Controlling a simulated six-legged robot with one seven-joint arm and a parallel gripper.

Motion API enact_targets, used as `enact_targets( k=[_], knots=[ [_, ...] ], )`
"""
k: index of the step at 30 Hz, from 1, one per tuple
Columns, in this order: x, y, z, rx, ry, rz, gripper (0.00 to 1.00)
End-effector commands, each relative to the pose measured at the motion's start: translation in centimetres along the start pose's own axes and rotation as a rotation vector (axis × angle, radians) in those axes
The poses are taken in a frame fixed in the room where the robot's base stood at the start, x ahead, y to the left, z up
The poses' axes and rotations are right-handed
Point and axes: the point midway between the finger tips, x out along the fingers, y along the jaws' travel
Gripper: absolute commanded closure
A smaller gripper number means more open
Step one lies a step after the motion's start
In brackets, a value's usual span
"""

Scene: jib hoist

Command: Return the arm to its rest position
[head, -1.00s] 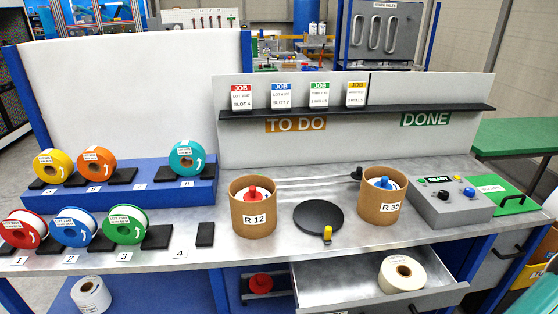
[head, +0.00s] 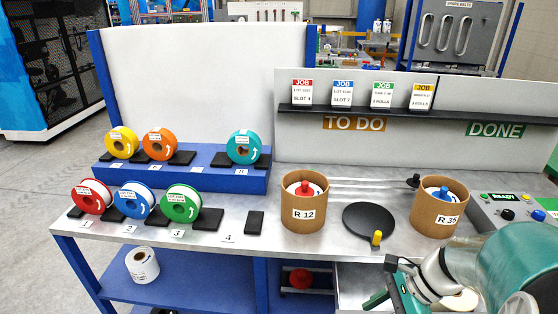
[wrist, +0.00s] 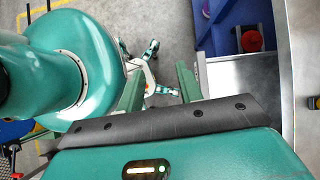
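My arm comes in at the lower right of the head view, with my gripper (head: 388,297) pointing down in front of the bench, by the open drawer (head: 352,275). In the wrist view my gripper (wrist: 160,86) has its two green fingers apart with nothing between them. Floor and part of one of my legs show beyond the fingers.
The steel bench (head: 330,241) holds colored spools, two cardboard tubs R 12 (head: 304,215) and R 35 (head: 437,220), and a black disc (head: 370,221). A red part (head: 301,278) and white roll (head: 142,265) sit below. Four-card shelf stands behind. Floor at left is clear.

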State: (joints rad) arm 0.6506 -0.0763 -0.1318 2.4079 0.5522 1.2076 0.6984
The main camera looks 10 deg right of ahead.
Motion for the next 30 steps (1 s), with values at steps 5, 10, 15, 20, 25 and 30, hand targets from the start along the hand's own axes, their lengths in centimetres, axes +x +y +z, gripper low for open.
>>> enact_targets(
  k=[5, 10, 15, 20, 25, 30],
  knots=[
    [-0.3, 0.2, 5.0, -0.546, 0.221, 0.056, 0.64],
    [-1.1, 0.6, 9.4, -1.056, 0.419, 0.097, 0.64],
    [-2.4, 1.1, 13.7, -1.531, 0.614, 0.12, 0.64],
    [-3.3, 1.6, 16.2, -1.797, 0.736, 0.129, 0.64],
    [-3.5, 1.7, 16.7, -1.863, 0.769, 0.133, 0.64],
    [-3.5, 1.7, 16.7, -1.859, 0.767, 0.133, 0.64]
  ],
)
